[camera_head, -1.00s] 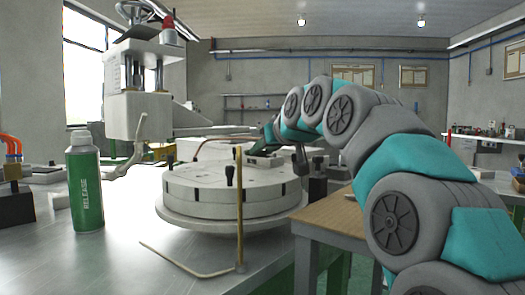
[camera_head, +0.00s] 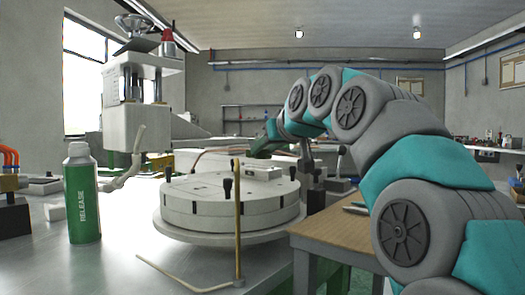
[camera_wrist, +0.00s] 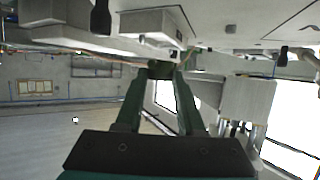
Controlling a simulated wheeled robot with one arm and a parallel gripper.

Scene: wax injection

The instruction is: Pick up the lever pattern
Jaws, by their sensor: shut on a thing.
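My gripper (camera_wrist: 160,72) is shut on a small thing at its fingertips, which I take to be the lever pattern. Its shape is hard to make out in the wrist view, where the fingers and the dark tip blend together. In the head view my gripper (camera_head: 262,148) is small and dark green, above and behind the round white die (camera_head: 230,205). It is clear of the small grey block (camera_head: 262,173) on top of the die. The block also shows in the wrist view (camera_wrist: 150,24), close to the fingertips.
The die rests on a round plate on a metal table. A white press (camera_head: 140,105) and a green release can (camera_head: 82,195) stand at left. A thin brass rod (camera_head: 238,225) rises before the die. A wooden side table (camera_head: 330,226) is at right.

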